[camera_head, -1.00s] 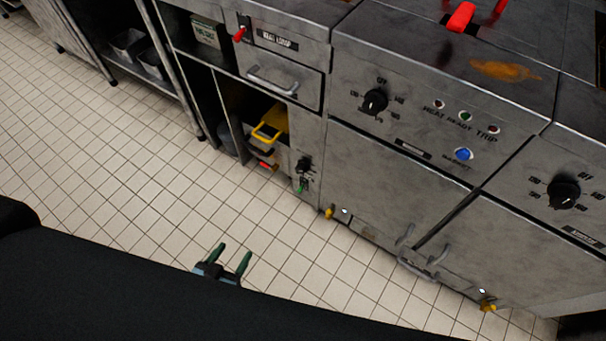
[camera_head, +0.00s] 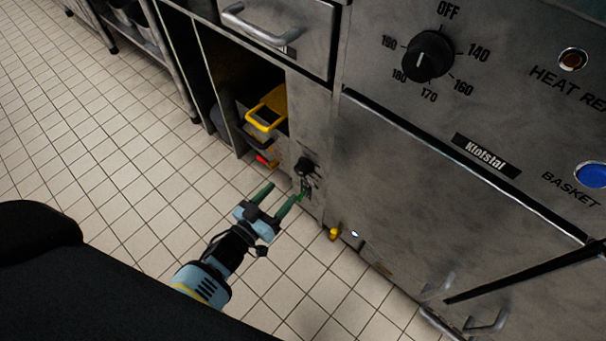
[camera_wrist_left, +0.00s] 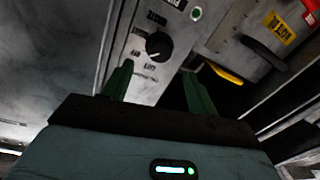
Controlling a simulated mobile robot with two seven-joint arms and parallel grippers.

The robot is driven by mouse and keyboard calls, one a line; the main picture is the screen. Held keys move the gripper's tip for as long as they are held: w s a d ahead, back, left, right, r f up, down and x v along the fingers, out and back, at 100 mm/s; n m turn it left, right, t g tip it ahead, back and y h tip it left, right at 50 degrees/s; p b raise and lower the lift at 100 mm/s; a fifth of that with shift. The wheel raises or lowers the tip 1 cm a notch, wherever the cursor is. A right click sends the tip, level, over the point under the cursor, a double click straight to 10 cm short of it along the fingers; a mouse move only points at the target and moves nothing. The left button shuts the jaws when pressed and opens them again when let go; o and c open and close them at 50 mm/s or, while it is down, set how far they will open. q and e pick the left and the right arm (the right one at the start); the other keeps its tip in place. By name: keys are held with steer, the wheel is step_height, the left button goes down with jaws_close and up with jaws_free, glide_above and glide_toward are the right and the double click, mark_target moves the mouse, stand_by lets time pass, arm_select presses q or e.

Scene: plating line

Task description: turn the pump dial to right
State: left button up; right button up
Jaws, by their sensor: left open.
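The pump dial (camera_head: 305,167) is a small black round knob low on the narrow grey panel left of the fryer door. In the left wrist view the dial (camera_wrist_left: 158,46) shows larger, with printed labels around it too blurred to read. My left gripper (camera_head: 287,191) is open and empty, its green fingers pointing up at the panel, with one fingertip just below the dial in the picture. My right gripper is out of view.
A large black temperature dial (camera_head: 429,56) and a blue basket button (camera_head: 591,174) are on the fryer front. A yellow-handled thing (camera_head: 266,112) sits in the open bay left of the panel. A yellow valve (camera_head: 335,233) is low right. Tiled floor (camera_head: 90,150) is clear at left.

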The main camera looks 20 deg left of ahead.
mark_target(299, 173)
arm_select(q)
steer(key=b+x, duration=0.2)
steer(key=x, duration=0.4)
steer(key=shift+w+d, duration=0.15)
steer(key=shift+w, duration=0.2)
steer(key=shift+w+d+b, duration=0.15)
steer(key=shift+w+b, duration=0.15)
steer(key=shift+w, duration=0.15)
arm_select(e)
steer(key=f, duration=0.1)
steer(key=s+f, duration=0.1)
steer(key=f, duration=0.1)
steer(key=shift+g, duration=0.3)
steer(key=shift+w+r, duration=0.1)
arm_select(q)
steer(key=c, duration=1)
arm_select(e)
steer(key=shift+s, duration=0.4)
